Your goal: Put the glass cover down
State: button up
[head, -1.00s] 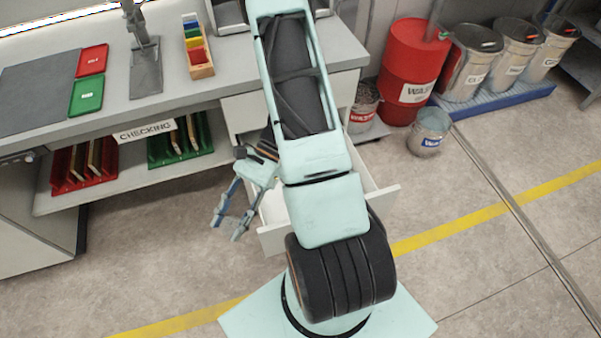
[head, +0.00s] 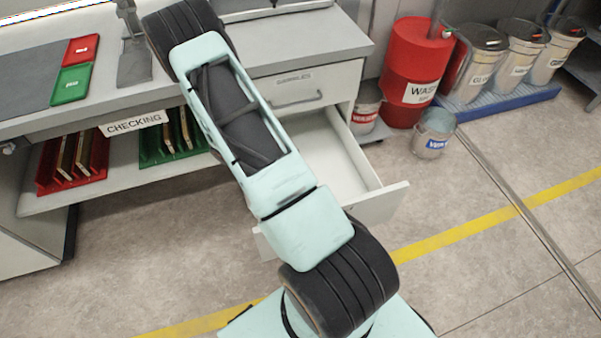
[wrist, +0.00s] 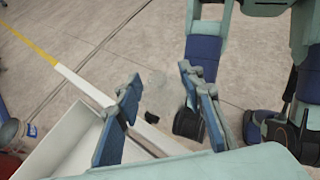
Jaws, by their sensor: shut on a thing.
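My gripper (wrist: 160,82) shows in the wrist view with its two blue-grey fingers apart, shut on a thin clear thing. A faint see-through patch between the fingertips looks like the glass cover (wrist: 153,80); its outline is hard to make out. The fingers are over or in front of the open white drawer (wrist: 75,150) and the floor beyond; I cannot tell how high. In the head view my gripper and the cover are hidden behind my arm. The open drawer (head: 335,160) shows there, and the part of it that I see is empty.
A grey bench (head: 330,45) stands behind my arm, with a green tray (head: 71,84) and a red tray (head: 81,50) on top. A shelf below holds red and green racks. A red waste drum (head: 410,75) and metal bins stand right.

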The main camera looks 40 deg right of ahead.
jog(key=w+d+f+n+t+h+b, duration=0.35)
jog(key=w+n+t, duration=0.2)
jog(key=w, duration=0.35)
jog(key=w+d+f+n+t+h+b, duration=0.25)
jog(key=w+f+n+t, duration=0.2)
jog(key=w+n, duration=0.35)
jog(key=t+b, duration=0.2)
jog(key=b, duration=0.1)
send_over(335, 181)
jog(key=a, duration=0.6)
jog(key=shift+n+h, duration=0.25)
jog(key=shift+h, duration=0.15)
notch_tip(335, 181, down, 13)
jog(key=shift+s+f, duration=0.15)
jog(key=shift+f, duration=0.05)
jog(key=f, duration=0.2)
jog(key=d+f+b, duration=0.1)
jog(key=shift+s+f, duration=0.1)
jog(key=shift+f, duration=0.4)
jog(key=shift+f, duration=0.1)
